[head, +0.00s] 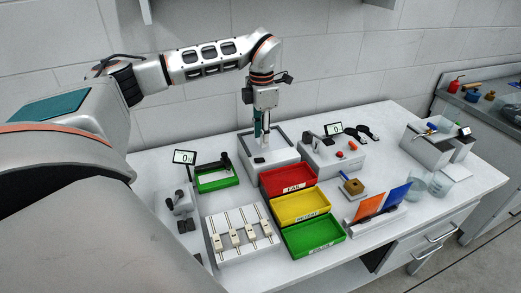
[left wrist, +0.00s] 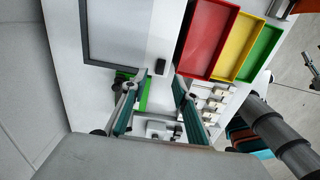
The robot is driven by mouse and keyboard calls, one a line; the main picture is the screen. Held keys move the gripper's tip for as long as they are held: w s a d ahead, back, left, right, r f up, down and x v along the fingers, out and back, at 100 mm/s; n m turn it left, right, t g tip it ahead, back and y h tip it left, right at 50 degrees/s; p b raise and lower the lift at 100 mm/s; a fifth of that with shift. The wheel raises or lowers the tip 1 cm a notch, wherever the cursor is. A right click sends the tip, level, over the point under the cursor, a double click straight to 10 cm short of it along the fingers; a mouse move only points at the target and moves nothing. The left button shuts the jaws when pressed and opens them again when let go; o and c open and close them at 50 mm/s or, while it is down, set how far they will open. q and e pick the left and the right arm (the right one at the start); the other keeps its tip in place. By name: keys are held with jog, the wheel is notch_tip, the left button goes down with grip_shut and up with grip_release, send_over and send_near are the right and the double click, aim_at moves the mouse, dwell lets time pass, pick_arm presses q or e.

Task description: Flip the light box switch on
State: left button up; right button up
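The light box (head: 285,158) is a white box with a grey-framed panel at the back of the white table. In the left wrist view the light box (left wrist: 175,30) fills the upper left, its panel dark-bordered. A small black switch (left wrist: 160,66) sits on its white rim beside the panel's corner; a dark spot on the box's front in the head view looks like the same switch (head: 259,160). My left gripper (head: 262,136) points down over the front of the box. In the left wrist view its teal fingers (left wrist: 157,90) are apart, empty, with the switch appearing between and beyond their tips. My right gripper is not seen.
Red (head: 287,178), yellow (head: 299,204) and green (head: 312,236) trays stand in front of the box. A green-edged holder (head: 216,180) with a small display is at left, a rack of several parts (head: 240,236) nearer.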

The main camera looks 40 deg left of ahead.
aim_at(262, 159)
pick_arm(q)
notch_tip(262, 159, down, 8)
jog(key=shift+d+r, duration=0.1)
jog(key=shift+r, duration=0.15)
grip_shut()
